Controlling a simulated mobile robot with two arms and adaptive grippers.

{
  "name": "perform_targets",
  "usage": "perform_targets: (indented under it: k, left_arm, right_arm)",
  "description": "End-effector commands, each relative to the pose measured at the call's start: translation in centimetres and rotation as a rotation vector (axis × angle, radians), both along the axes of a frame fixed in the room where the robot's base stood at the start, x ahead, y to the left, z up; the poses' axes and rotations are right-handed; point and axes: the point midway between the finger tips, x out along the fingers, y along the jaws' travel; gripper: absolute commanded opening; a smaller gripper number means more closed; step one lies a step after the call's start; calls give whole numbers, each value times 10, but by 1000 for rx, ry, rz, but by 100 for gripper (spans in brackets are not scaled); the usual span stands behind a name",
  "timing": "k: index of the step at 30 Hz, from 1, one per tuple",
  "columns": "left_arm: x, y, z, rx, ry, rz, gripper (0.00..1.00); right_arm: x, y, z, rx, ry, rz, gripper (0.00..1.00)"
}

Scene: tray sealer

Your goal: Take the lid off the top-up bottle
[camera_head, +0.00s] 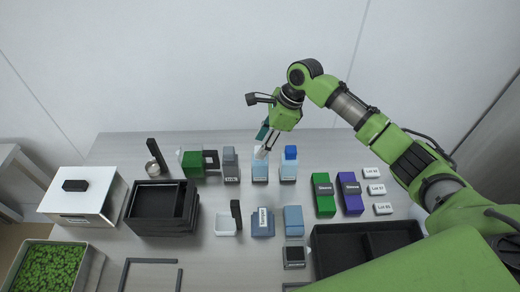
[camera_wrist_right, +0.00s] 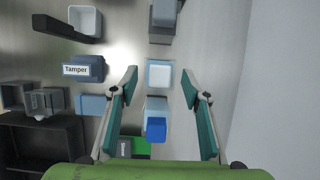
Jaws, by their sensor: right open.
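Two light blue bottles stand side by side at the back of the table; I see no label naming either as the top-up bottle. The left one (camera_head: 260,171) has a pale, whitish top, partly hidden by my gripper in the head view. The right one (camera_head: 288,173) has a bright blue lid (camera_head: 291,152). My right gripper (camera_head: 267,139) is open and empty, pointing down above the pale-topped bottle. In the right wrist view that pale top (camera_wrist_right: 159,75) shows between the fingertips, and the blue lid (camera_wrist_right: 156,129) lies nearer the palm. My left gripper is out of view.
A grey bottle (camera_head: 230,169) stands left of the pale-topped one. Green (camera_head: 324,197) and purple (camera_head: 350,196) boxes stand to the right. In front are the Tamper block (camera_head: 263,228), a light blue block (camera_head: 293,220) and a black tray (camera_head: 318,262). A wall rises behind the table.

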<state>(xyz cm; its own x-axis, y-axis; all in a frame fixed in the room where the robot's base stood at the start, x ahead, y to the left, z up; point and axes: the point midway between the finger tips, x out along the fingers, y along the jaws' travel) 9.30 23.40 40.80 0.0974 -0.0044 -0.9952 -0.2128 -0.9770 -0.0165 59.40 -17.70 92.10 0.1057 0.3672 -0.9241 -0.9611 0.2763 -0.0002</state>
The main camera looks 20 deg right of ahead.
Motion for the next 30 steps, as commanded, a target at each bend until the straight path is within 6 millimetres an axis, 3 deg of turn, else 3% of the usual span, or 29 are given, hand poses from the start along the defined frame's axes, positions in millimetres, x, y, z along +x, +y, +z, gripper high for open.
perform_targets:
  k: [5, 12, 16, 30]
  left_arm:
    - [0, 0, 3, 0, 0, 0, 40]
    - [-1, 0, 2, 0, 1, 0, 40]
    - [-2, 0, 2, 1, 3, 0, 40]
    - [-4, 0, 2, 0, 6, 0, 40]
  right_arm:
    - [2, 7, -16, 1, 0, 0, 43]
    - [2, 7, -17, 1, 0, 0, 43]
    - [2, 7, -17, 1, 0, 0, 14]
    - [3, 7, -12, 2, -3, 0, 14]
